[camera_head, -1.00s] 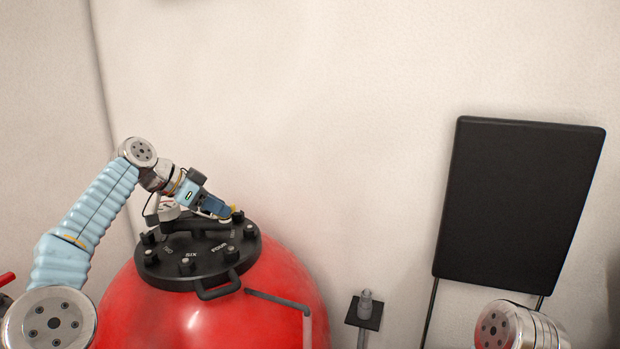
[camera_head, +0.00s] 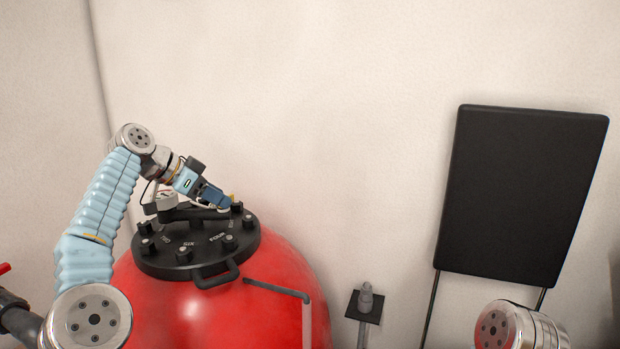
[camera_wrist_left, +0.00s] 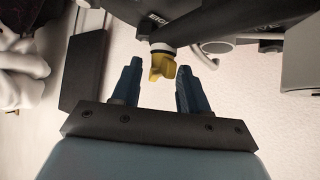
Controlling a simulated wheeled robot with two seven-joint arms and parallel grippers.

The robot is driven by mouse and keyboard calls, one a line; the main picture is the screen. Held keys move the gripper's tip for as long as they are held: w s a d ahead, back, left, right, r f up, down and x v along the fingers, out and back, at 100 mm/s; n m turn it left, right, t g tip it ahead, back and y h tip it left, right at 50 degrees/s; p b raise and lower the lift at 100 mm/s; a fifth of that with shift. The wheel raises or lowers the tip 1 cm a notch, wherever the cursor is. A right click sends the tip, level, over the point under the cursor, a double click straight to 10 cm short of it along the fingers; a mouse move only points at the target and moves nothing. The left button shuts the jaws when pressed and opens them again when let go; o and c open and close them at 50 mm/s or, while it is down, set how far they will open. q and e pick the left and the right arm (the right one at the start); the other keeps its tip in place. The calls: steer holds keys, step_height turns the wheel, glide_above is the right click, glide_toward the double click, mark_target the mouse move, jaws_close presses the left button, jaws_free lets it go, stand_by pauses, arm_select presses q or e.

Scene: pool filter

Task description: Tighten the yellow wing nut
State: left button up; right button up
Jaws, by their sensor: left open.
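The yellow wing nut (camera_wrist_left: 160,64) sits on a post under the lid's rim in the left wrist view, between the tips of my open left gripper (camera_wrist_left: 156,80). Neither finger clearly touches it. In the head view only a small bit of the yellow wing nut (camera_head: 233,197) shows beside my left gripper (camera_head: 226,204). That gripper is at the far right edge of the black lid (camera_head: 205,262) of the red tank (camera_head: 270,295). My right gripper is not in view; only a right arm link shows at the bottom right.
Several dark knobs ring the lid, and a black handle (camera_head: 215,279) juts from its front. A grey pipe (camera_head: 275,290) runs beside the tank. A small post on a dark plate (camera_head: 364,305) and a large black panel (camera_head: 522,195) stand to the right. Pale walls close in behind.

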arm_select(q)
steer(key=shift+r, duration=0.1)
steer(key=shift+a+f+b, duration=0.1)
steer(key=shift+f+b, duration=0.9)
steer(key=shift+f, duration=0.3)
steer(key=shift+r, duration=0.15)
steer(key=shift+c, duration=0.8)
jaws_close()
steer(key=p, duration=0.3)
steer(key=shift+r+m+g, duration=0.3)
steer(key=shift+f+p, duration=0.25)
steer(key=shift+p, duration=0.05)
steer(key=shift+f+m, duration=0.25)
steer(key=shift+m, duration=0.05)
steer(key=shift+o, duration=0.8)
jaws_free()
